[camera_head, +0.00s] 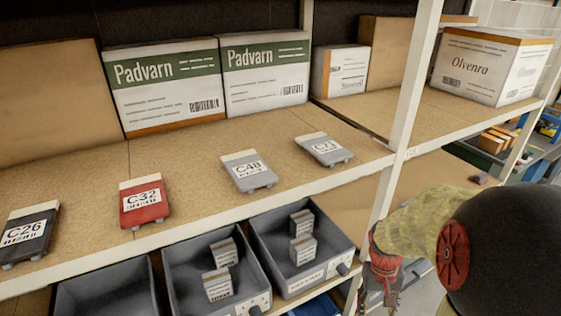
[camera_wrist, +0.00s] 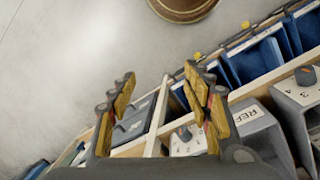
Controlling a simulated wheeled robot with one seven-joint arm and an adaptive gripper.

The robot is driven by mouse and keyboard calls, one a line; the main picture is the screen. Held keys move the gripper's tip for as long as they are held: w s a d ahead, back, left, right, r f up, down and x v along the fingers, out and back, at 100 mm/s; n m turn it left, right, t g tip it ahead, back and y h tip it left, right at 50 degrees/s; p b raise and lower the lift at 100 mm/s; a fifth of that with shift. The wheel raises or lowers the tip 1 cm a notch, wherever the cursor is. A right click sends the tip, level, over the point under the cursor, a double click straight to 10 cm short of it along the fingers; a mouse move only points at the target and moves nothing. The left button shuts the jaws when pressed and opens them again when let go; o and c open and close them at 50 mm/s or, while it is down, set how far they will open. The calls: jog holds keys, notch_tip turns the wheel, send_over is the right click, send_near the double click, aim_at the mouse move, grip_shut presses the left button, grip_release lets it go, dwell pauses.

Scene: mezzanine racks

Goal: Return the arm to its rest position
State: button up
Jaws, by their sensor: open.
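My arm shows at the right of the head view, in front of the rack's upright. My gripper (camera_head: 378,296) hangs low there, beside the lower shelf, partly cut off by the frame edge. In the wrist view my gripper (camera_wrist: 160,88) has its two yellow-padded fingers wide apart with nothing held between them. Behind the fingers are grey floor, shelf edges and bins, all apart from the pads as far as I can tell.
The rack shelf (camera_head: 95,228) carries Padvarn boxes (camera_head: 160,86), an Olvenra box (camera_head: 490,66) and tagged holders such as red C32 (camera_head: 143,202). Grey bins (camera_head: 300,245) sit below. A white upright (camera_head: 409,95) stands near my arm. Blue bins (camera_wrist: 255,60) show in the wrist view.

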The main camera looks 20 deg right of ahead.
jog(key=a+r+n+t+b, duration=0.1)
jog(key=a+r+n+t, duration=0.2)
jog(key=a+r, duration=0.6)
jog(key=w+a+r+n+t+b, duration=0.1)
jog(key=a+r+n+t+b, duration=0.1)
jog(key=a+r, duration=0.6)
jog(key=shift+w+a+r+n+t+y, duration=0.3)
jog(key=shift+a+t, duration=0.6)
jog(key=shift+a, duration=1.95)
jog(key=shift+s, duration=0.1)
